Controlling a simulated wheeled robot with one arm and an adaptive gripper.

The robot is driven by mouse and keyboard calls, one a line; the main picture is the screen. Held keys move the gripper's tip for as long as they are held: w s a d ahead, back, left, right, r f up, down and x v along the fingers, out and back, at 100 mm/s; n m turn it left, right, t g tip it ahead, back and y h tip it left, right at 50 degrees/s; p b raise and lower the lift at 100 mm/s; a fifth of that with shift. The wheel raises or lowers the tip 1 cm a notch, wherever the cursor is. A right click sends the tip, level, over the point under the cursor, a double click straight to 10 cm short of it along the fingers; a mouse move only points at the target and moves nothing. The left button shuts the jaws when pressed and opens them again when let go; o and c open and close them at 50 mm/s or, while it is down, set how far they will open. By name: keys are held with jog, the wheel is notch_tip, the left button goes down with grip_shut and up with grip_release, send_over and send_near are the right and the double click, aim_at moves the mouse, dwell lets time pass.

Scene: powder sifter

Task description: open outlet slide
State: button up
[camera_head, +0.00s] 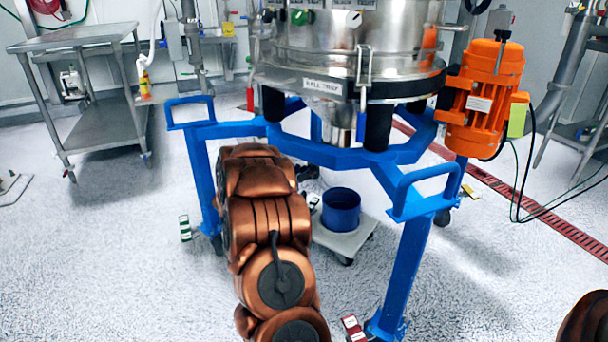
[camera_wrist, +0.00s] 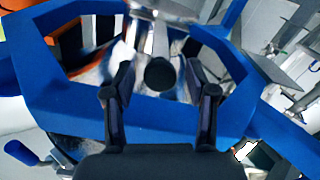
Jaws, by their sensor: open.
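The steel sifter (camera_head: 345,40) stands on a blue frame (camera_head: 400,155), with its steel outlet (camera_head: 340,130) under the body. In the wrist view, a round black knob (camera_wrist: 160,74), seen end-on, lies in front of the steel outlet; I take it for the slide's handle. My gripper (camera_wrist: 158,82) is open and its two dark fingers stand left and right of the knob, with gaps on both sides. How far the knob reaches between the fingers is unclear. In the head view my arm mostly hides the gripper, and the slide is not distinguishable.
Blue frame bars surround the gripper closely in the wrist view. A blue bucket (camera_head: 341,208) stands on a wheeled platform (camera_head: 345,240) beneath the outlet. An orange motor (camera_head: 487,98) hangs at the right. A steel cart (camera_head: 85,100) stands back left. Open floor lies left of my arm.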

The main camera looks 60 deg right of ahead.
jog(key=shift+d, duration=0.2)
grip_shut()
dwell(0.5)
